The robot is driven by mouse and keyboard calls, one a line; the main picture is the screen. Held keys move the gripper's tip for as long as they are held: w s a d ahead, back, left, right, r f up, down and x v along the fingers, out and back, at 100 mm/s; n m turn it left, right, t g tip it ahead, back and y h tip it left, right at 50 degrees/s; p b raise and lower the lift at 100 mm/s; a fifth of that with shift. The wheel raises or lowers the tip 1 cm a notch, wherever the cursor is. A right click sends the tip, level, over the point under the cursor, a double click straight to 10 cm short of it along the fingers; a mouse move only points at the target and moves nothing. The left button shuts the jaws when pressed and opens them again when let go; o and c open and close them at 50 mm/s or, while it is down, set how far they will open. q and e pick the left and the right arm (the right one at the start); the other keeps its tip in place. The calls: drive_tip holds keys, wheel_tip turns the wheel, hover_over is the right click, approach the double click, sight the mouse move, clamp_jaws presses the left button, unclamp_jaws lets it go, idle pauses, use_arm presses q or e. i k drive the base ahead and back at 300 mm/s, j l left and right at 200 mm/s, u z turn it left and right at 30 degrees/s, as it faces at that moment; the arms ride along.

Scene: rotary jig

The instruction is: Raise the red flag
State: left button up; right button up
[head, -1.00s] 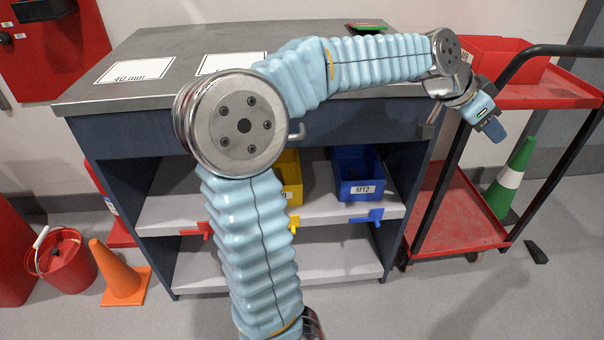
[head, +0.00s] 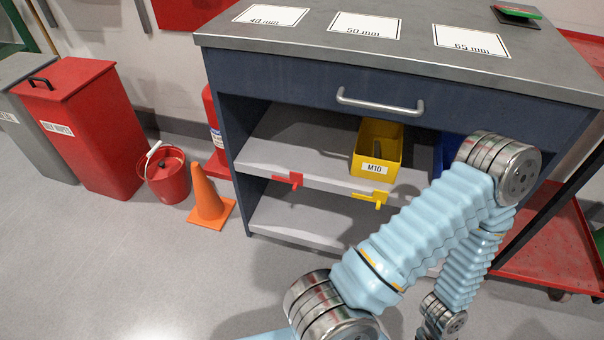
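The red flag (head: 287,180) is a small red piece on the front edge of the cabinet's upper shelf, towards the left. It lies roughly level along the edge, its flat part reaching left from a short upright piece. One of my arms, which looks like the right, rises from the bottom, bends at a joint at the right and runs back down. Its gripper is cut off below the picture, well right of the red flag. My other gripper does not show. Nothing touches the red flag.
A similar yellow flag (head: 370,199) sits right of it, below a yellow bin (head: 377,150) marked M10. An orange cone (head: 209,197), a red bucket (head: 166,176) and a red waste bin (head: 82,130) stand left of the cabinet (head: 268,72). The floor in front is clear.

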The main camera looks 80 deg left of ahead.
sight(296, 179)
drive_tip(key=u, duration=0.45)
drive_tip(key=i+u, duration=0.1)
drive_tip(key=u, duration=1.15)
drive_tip(key=i+l+u, duration=0.1)
drive_tip(key=u, duration=0.8)
drive_tip(key=l+u, duration=0.1)
drive_tip(key=u, duration=0.3)
drive_tip(key=i+j+z, duration=0.2)
drive_tip(key=j+z, duration=0.2)
